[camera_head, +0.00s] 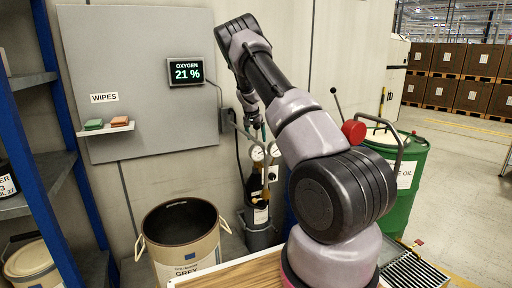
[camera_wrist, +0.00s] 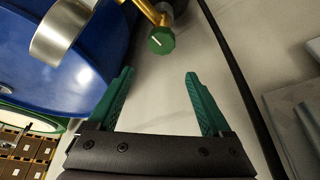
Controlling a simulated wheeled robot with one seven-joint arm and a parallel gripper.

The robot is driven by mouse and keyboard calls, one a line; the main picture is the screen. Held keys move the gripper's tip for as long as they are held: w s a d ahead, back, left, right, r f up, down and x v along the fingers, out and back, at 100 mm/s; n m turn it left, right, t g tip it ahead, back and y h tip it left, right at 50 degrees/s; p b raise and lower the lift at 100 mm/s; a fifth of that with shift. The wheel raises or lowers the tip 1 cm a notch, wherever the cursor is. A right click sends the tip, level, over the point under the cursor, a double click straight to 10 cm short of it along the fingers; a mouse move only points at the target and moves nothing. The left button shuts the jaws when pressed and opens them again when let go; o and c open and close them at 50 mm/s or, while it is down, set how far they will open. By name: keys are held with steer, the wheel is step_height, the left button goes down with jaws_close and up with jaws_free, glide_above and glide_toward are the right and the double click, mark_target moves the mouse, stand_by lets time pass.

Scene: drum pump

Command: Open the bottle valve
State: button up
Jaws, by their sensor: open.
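A dark gas bottle (camera_head: 260,212) stands against the wall in the head view, with two round gauges (camera_head: 258,153) and brass fittings near its top. In the wrist view a small round green knob (camera_wrist: 161,41) with a pale line on its face sits on a brass stem (camera_wrist: 150,12). My gripper (camera_wrist: 160,75) is open and empty, its two green fingers apart. The knob lies beyond the fingertips, roughly centred between them, not between the jaws. In the head view my gripper (camera_head: 256,128) is above the gauges, and my arm hides part of that area.
A blue drum (camera_wrist: 75,75) and a metal cylinder (camera_wrist: 62,28) are close on the left in the wrist view.

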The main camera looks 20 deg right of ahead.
steer(key=shift+r, duration=1.45)
steer(key=s+a+r+t+y, duration=0.1)
steer(key=s+a+r, duration=0.3)
steer(key=s+r, duration=0.35)
steer(key=s+a+r+n+y, duration=0.1)
steer(key=s+a+r+y, duration=0.15)
steer(key=s+r, duration=0.5)
steer(key=s+a+r+t+y, duration=0.1)
steer(key=s+a+r, duration=0.4)
steer(key=r, duration=0.4)
steer(key=s+a+r+n, duration=0.1)
steer(key=s+a, duration=0.2)
steer(key=s, duration=0.6)
steer(key=s+a+r+n+t, duration=0.1)
steer(key=s+a, duration=0.2)
steer(key=s, duration=0.7)
steer(key=s+a+r+n, duration=0.1)
steer(key=s+a, duration=0.2)
steer(key=s, duration=0.6)
steer(key=shift+s+a+n+t+y, duration=0.15)
steer(key=shift+s+n+t+y, duration=0.15)
steer(key=shift+t+y, duration=0.1)
